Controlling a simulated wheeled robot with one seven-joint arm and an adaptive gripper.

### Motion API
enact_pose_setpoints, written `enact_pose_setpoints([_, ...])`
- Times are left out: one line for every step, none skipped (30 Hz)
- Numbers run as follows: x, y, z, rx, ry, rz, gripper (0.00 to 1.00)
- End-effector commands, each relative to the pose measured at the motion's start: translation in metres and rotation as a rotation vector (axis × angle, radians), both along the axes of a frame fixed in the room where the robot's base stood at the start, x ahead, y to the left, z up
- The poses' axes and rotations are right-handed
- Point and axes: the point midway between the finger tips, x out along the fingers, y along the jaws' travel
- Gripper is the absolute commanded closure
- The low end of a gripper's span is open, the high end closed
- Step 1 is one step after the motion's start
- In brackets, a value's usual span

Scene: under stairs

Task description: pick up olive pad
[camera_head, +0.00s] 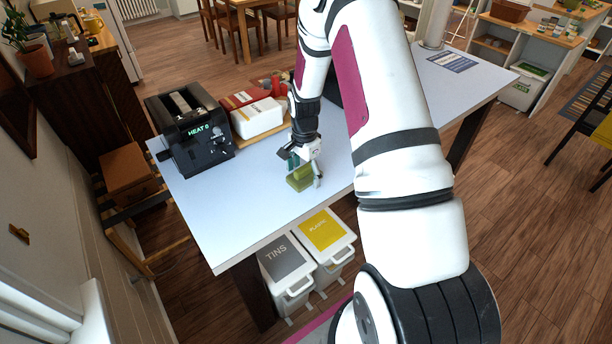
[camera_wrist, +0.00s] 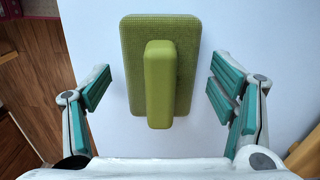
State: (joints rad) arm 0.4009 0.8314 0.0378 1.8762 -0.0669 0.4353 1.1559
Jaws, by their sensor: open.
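The olive pad (camera_wrist: 184,62) lies on the white tabletop, a rounded rectangular block with a raised lighter green bar handle (camera_wrist: 159,84) along its middle. In the head view the olive pad (camera_head: 299,180) sits near the table's front edge, partly hidden by my gripper. My gripper (camera_wrist: 158,95) is open, with one teal-padded finger on each side of the pad and a gap of white table between finger and pad on both sides. In the head view my gripper (camera_head: 303,168) is right over the pad. Nothing is held.
A black toaster-like machine (camera_head: 190,132) reading HEAT stands on the table's left. A white box (camera_head: 257,118) and red packs sit behind the pad. Bins marked TINS (camera_head: 281,262) and PLASTIC (camera_head: 322,232) stand below the front edge. The table (camera_head: 232,216) is clear at front left.

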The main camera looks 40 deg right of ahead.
Motion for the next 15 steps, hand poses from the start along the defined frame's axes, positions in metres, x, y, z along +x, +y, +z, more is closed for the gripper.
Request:
enact_pose_setpoints([0.0, -0.0001, -0.0009, 0.0, -0.001, 0.0, 0.22])
enact_pose_setpoints([0.0002, -0.0001, -0.0012, 0.0, -0.001, 0.0, 0.22])
enact_pose_setpoints([0.0003, -0.0001, -0.0014, 0.0, -0.001, 0.0, 0.22])
enact_pose_setpoints([0.0004, -0.0001, -0.0013, 0.0, -0.001, -0.001, 0.22])
enact_pose_setpoints([0.0004, -0.0001, -0.0013, 0.0, -0.001, 0.0, 0.22])
enact_pose_setpoints([0.0004, -0.0001, -0.0012, 0.0, -0.001, 0.0, 0.22])
enact_pose_setpoints([0.0004, -0.0001, -0.0012, 0.0, -0.001, 0.0, 0.22])
enact_pose_setpoints([0.0004, -0.0001, -0.0012, 0.0, -0.001, 0.0, 0.29])
enact_pose_setpoints([0.0004, 0.0, -0.0012, 0.0, -0.001, 0.0, 0.38])
enact_pose_setpoints([0.0004, -0.0001, -0.0011, 0.0, -0.001, 0.0, 0.45])
enact_pose_setpoints([0.0004, -0.0001, -0.0011, 0.0, 0.0, 0.0, 0.52])
enact_pose_setpoints([0.0004, 0.0, -0.0011, 0.0, 0.0, 0.0, 0.61])
enact_pose_setpoints([0.0003, 0.0, -0.0011, 0.0, 0.0, 0.0, 0.68])
enact_pose_setpoints([0.0003, 0.0, -0.0011, 0.0, 0.0, 0.0, 0.74])
enact_pose_setpoints([0.0003, 0.0, -0.0011, 0.0, 0.0, 0.0, 0.74])
